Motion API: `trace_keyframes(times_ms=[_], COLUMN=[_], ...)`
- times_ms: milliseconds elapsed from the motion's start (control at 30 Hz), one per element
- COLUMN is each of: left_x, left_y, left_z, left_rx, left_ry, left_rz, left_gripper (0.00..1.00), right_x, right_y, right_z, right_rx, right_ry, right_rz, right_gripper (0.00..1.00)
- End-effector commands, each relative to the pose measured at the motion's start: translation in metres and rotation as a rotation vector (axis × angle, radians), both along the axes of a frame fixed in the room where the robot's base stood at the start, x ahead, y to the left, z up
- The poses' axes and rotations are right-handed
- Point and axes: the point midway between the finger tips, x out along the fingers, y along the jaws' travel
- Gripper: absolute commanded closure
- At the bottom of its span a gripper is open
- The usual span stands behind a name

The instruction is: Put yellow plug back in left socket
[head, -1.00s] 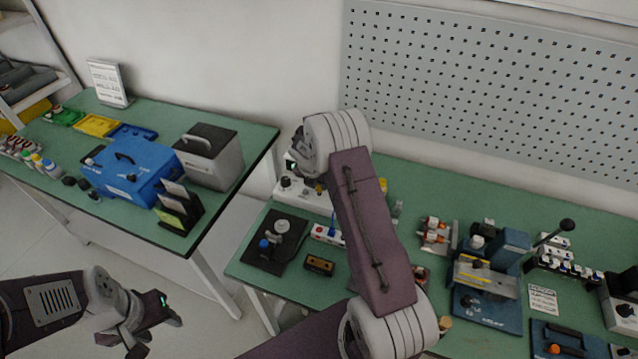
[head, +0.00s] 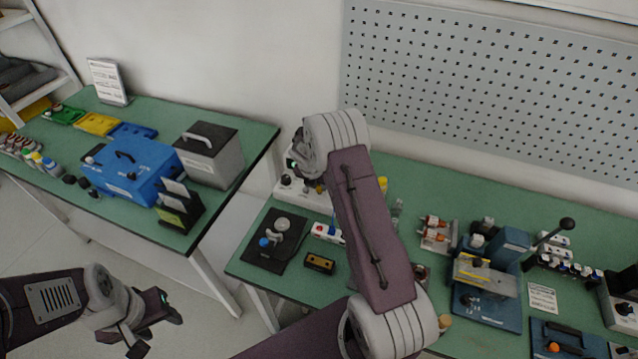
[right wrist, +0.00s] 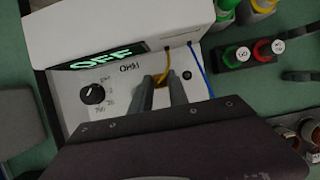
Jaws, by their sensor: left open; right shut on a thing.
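The white meter (right wrist: 110,110) fills the left and middle of the right wrist view, with a display reading OFF, a black knob and the label OHM. My right gripper (right wrist: 162,84) is shut over its panel on the yellow plug (right wrist: 160,97), mostly hidden between the fingers. A yellow wire (right wrist: 169,66) runs from the plug to the meter's upper housing. One dark socket (right wrist: 187,75) shows just right of the fingers; whether the plug sits in the left socket is hidden. In the head view the meter (head: 288,190) is partly behind my right arm. My left gripper (head: 160,325) is open and empty at lower left.
A blue wire (right wrist: 202,68) hangs beside the right finger. A block with green and red terminals (right wrist: 250,52) lies right of the meter. Bottles stand behind it. The blue tester (head: 490,285) stands on the bench's right part.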

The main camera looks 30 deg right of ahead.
Motion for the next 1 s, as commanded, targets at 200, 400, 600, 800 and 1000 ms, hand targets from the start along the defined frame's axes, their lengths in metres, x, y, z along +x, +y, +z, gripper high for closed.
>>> trace_keyframes(times_ms=[200,400,600,800,1000], left_x=[0.000,0.000,0.000,0.000,0.000], left_y=[0.000,0.000,0.000,0.000,0.000], left_z=[0.000,0.001,0.002,0.002,0.001], left_rx=[0.000,0.000,0.000,0.000,0.000], left_ry=[0.000,0.000,0.000,0.000,0.000], left_rz=[0.000,0.000,0.000,0.000,0.000], left_gripper=[0.51,0.51,0.51,0.51,0.51], right_x=[-0.001,-0.001,0.000,0.000,0.000], right_y=[0.000,0.000,0.000,0.000,0.000], right_z=[-0.002,-0.003,-0.006,-0.008,-0.013], right_rx=[0.001,0.000,0.000,-0.001,0.000], right_ry=[0.000,0.001,0.000,0.001,-0.001], right_rz=[-0.001,-0.001,0.000,0.000,-0.002], right_gripper=[1.00,1.00,1.00,1.00,1.00])
